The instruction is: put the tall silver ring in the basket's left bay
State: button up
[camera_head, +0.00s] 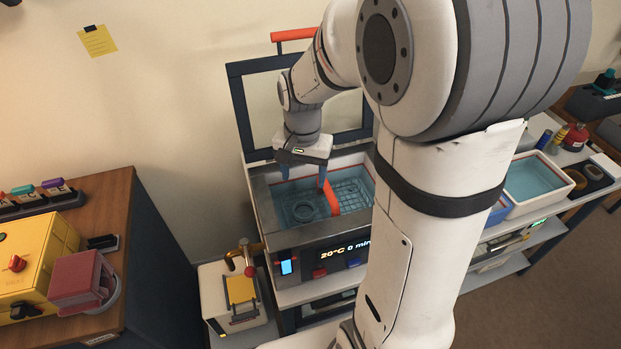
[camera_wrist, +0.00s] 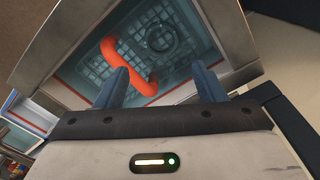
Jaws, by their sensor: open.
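The cleaner's tank holds a mesh basket (camera_head: 352,194) under bluish liquid, also in the wrist view (camera_wrist: 93,70). An orange bar (camera_head: 331,199) crosses the basket between its bays and shows in the wrist view (camera_wrist: 130,64). A ring (camera_head: 303,212) lies in the bay left of the bar in the head view; the wrist view shows it too (camera_wrist: 160,38). It looks grey-blue through the liquid, so its silver colour and height are hard to judge. My gripper (camera_head: 304,178) is open and empty above the left bay, fingers pointing down, apart from the ring; the wrist view shows both fingers (camera_wrist: 158,72).
The tank's open lid frame (camera_head: 240,104) with a red handle stands behind. A white tub of liquid (camera_head: 538,180) is at right. A wooden-topped bench (camera_head: 125,215) with a yellow box (camera_head: 38,255) is at left. A small white unit (camera_head: 225,300) stands front left of the tank.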

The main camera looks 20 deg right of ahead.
jog(key=s+r+n+t, duration=0.3)
jog(key=s+r+n, duration=0.3)
jog(key=s, duration=0.8)
notch_tip(320, 180, up, 2)
jog(key=shift+r+n, duration=0.1)
jog(key=shift+n, duration=0.2)
jog(key=shift+s+d, duration=0.1)
jog(key=shift+c, duration=0.4)
